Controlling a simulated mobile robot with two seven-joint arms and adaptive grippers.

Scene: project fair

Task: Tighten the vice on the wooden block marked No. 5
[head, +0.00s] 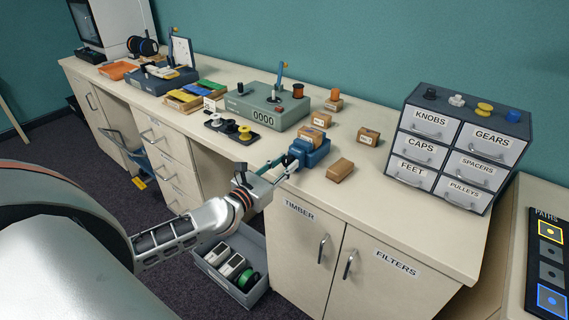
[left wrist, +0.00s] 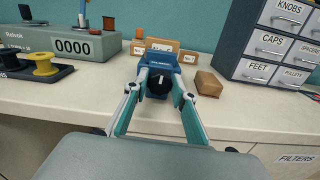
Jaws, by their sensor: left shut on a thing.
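The blue vice (head: 318,156) stands at the front edge of the bench; it also shows in the left wrist view (left wrist: 163,61). A wooden block (head: 312,136) sits at the vice's jaws, and it rises behind the vice in the left wrist view (left wrist: 162,44). Its number is too small to read. My left gripper (head: 285,164) reaches the vice from the front. In the left wrist view its fingers (left wrist: 160,86) are shut on the vice's dark round knob (left wrist: 159,85), which bears a white mark. My right gripper is not in view.
Loose wooden blocks lie nearby: one right of the vice (head: 340,170), one farther back (head: 368,136). A grey-green counter box (head: 262,113) stands behind, and a labelled drawer unit (head: 459,142) stands to the right.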

